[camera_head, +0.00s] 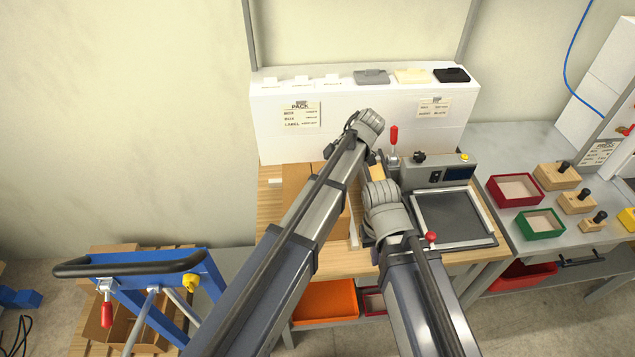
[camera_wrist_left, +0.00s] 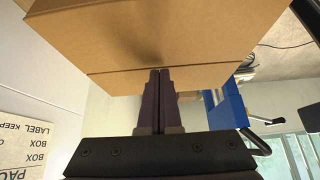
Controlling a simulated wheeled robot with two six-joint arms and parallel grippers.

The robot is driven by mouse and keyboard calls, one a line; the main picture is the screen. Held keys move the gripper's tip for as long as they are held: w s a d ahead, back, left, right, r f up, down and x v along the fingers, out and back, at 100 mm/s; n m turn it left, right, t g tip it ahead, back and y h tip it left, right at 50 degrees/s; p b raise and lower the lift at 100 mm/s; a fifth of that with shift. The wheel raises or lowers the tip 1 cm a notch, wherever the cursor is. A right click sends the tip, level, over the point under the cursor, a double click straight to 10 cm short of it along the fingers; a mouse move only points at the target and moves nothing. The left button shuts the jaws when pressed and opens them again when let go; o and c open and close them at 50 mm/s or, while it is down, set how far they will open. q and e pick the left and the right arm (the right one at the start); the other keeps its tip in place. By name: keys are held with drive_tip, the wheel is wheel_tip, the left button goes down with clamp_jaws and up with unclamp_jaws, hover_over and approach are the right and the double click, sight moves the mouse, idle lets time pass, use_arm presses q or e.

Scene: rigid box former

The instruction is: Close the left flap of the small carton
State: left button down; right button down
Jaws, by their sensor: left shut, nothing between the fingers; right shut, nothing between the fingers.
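The small brown carton (camera_head: 297,178) stands on the wooden bench top, largely hidden behind my left arm in the head view. The left wrist view shows its plain cardboard side and a lower cardboard edge (camera_wrist_left: 180,79). My left gripper (camera_wrist_left: 160,71) is shut and empty, its fingertips at that edge; I cannot tell whether they touch it. Which panel is the left flap, and its angle, cannot be made out. My right gripper (camera_head: 379,156) is shut and empty, right of the carton and partly hidden behind its own wrist.
A white shelf unit (camera_head: 365,140) with labels stands behind the bench. A grey machine (camera_head: 435,175) and a dark framed plate (camera_head: 453,217) are at right. Red (camera_head: 515,190) and green (camera_head: 541,223) trays lie further right. A blue-framed cart (camera_head: 140,268) stands at left.

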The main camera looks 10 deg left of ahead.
drive_tip(key=shift+f, duration=0.15)
idle(0.5)
use_arm(q)
drive_tip(key=shift+r+p, duration=0.8)
use_arm(e)
drive_tip(key=shift+r, duration=0.8)
use_arm(q)
drive_tip(key=shift+r, duration=0.1)
use_arm(e)
drive_tip(key=shift+r, duration=0.1)
